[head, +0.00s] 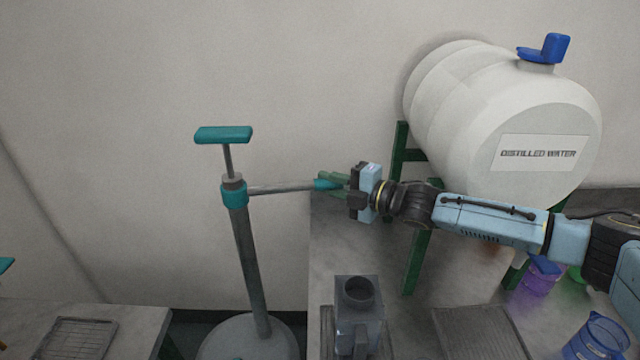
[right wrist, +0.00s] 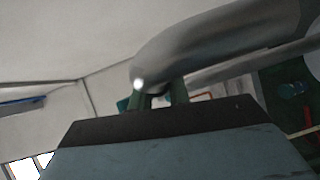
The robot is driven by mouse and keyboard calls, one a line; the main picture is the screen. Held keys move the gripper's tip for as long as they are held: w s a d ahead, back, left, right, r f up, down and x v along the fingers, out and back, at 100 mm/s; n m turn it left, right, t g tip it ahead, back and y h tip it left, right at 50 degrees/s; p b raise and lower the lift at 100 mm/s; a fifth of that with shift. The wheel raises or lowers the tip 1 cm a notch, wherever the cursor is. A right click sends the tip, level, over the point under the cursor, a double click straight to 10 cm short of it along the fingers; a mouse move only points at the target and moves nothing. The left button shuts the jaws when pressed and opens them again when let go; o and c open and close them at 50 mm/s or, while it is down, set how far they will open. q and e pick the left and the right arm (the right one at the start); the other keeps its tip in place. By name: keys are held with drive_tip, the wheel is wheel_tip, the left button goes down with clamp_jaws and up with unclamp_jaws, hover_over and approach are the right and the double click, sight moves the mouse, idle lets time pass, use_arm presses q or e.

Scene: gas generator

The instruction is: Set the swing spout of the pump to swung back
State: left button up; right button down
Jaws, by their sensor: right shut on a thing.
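The pump (head: 248,260) is a grey upright column with a teal T-handle (head: 223,134) and a teal collar, on a round grey base. Its swing spout (head: 285,188) is a thin grey tube that points right from the collar, with a teal end (head: 325,184). My right gripper (head: 336,184) comes from the right and is shut on the spout's teal end. In the right wrist view my finger ends (right wrist: 165,98) show beneath a large grey tube, and the grip itself is mostly hidden. My left gripper is not in view.
A white distilled water barrel (head: 450,110) lies on a green stand (head: 416,255) behind my right arm. A grey container (head: 358,315) stands on the counter right of the pump. A blue cup (head: 598,340) is at lower right. The wall left of the pump is clear.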

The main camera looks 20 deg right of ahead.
drive_tip(key=shift+w, duration=0.1)
idle(0.3)
drive_tip(key=c, duration=1.3)
unclamp_jaws()
